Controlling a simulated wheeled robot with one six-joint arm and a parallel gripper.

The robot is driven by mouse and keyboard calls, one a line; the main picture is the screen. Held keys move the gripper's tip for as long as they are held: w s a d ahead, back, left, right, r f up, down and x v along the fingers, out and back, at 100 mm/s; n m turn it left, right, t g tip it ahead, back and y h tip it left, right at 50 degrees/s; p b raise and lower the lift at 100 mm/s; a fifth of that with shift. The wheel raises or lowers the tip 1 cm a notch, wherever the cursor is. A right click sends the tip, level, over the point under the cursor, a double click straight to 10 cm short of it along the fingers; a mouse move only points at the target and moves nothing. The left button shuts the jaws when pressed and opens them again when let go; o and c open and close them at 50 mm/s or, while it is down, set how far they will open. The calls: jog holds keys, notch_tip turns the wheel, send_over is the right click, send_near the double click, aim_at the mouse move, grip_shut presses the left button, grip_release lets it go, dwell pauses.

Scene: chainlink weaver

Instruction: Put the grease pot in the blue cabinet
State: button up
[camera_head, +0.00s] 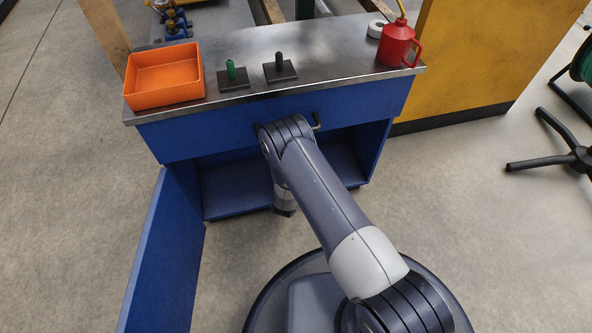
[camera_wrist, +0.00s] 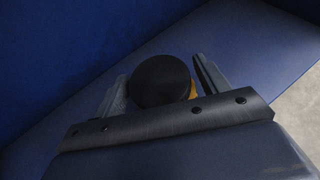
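The grease pot (camera_wrist: 160,82) shows in the wrist view as a round black lid with a sliver of yellow body at its right. It sits between the two fingers of my gripper (camera_wrist: 163,80), with hardly any gap on either side, so the gripper looks shut on it. A blue surface lies beyond it; I cannot tell whether the pot touches it. In the head view the blue cabinet (camera_head: 220,133) stands under a metal top, its door (camera_head: 165,262) swung open at the left. My arm reaches to its open front; the arm hides the gripper and the pot there.
On the metal worktop (camera_head: 320,50) are an orange tray (camera_head: 165,77), two dark stands with pegs (camera_head: 233,76) (camera_head: 280,68), a red oil can (camera_head: 397,45) and a white roll (camera_head: 375,29). A yellow panel (camera_head: 490,55) stands at right. A black-legged stand (camera_head: 580,157) is at far right.

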jog(key=shift+o, duration=0.5)
jog(key=shift+r, duration=0.1)
jog(key=shift+s+a+r, duration=0.1)
jog(key=shift+s+r, duration=0.1)
jog(key=shift+r, duration=0.05)
jog(key=p+v, duration=0.4)
jog(key=v, duration=0.7)
jog(key=shift+s+p, duration=0.3)
